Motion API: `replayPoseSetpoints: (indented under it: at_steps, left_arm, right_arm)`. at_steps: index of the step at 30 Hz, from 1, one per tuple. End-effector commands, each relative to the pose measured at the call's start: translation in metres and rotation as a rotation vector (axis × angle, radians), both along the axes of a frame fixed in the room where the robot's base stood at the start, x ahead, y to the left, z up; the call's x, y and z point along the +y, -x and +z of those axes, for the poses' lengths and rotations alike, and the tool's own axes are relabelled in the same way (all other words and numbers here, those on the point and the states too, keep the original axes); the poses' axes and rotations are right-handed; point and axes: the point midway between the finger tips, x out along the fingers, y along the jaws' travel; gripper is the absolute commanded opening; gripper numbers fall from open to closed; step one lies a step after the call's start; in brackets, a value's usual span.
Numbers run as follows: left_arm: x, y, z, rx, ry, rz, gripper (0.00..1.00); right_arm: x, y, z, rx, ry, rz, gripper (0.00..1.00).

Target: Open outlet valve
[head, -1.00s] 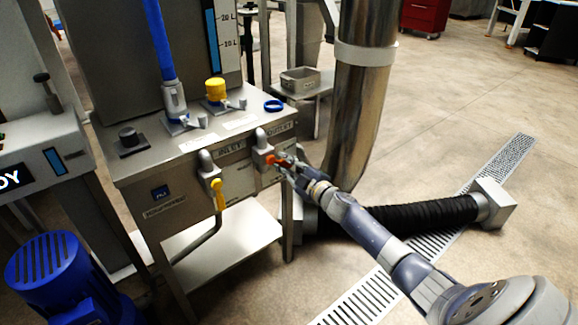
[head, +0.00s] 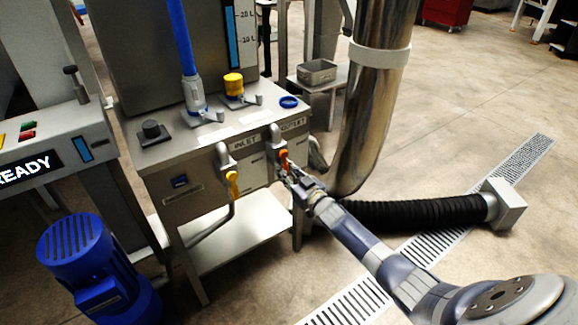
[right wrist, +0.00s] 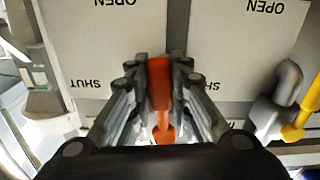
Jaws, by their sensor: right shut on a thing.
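The outlet valve (head: 276,135) is a grey fitting on the front of the steel cabinet, under the OUTLET label. Its lever (head: 284,157) is orange-red. My right gripper (head: 289,170) is at this lever. In the right wrist view the orange lever (right wrist: 160,88) lies lengthwise between the fingers of my right gripper (right wrist: 160,75), which are shut on it. Behind it are white plates marked OPEN (right wrist: 115,5) and SHUT (right wrist: 85,84). The fingers hide part of the lever. My left gripper is not in view.
The inlet valve's yellow lever (head: 232,183) hangs close to the left. It also shows at the right of the right wrist view (right wrist: 305,108). A steel duct (head: 372,110) and black hose (head: 415,212) stand right of the cabinet (head: 200,180). A blue motor (head: 80,245) is at lower left.

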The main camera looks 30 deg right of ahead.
Motion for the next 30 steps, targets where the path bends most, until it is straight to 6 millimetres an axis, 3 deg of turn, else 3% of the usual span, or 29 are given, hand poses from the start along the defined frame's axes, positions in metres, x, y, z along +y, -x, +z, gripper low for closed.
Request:
replayPoseSetpoints:
  at_steps: [9, 23, 24, 26, 27, 30]
  left_arm:
    - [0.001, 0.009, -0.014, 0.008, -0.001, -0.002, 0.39]
    - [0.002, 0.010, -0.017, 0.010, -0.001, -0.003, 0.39]
    - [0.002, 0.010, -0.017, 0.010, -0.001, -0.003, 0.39]
    - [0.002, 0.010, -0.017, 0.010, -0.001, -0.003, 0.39]
    - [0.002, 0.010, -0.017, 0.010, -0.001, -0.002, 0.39]
    - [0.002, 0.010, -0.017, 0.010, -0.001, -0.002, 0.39]
  right_arm:
    - [0.007, 0.001, -0.001, 0.010, -0.097, 0.000, 0.00]
    - [0.009, 0.001, -0.001, 0.010, -0.118, 0.000, 0.00]
    - [0.009, 0.001, -0.001, 0.010, -0.118, 0.000, 0.20]
    - [0.009, 0.001, -0.001, 0.010, -0.118, 0.001, 0.34]
    - [0.009, 0.001, -0.001, 0.010, -0.116, 0.001, 0.39]
    - [0.008, 0.001, -0.001, 0.010, -0.114, 0.000, 0.39]
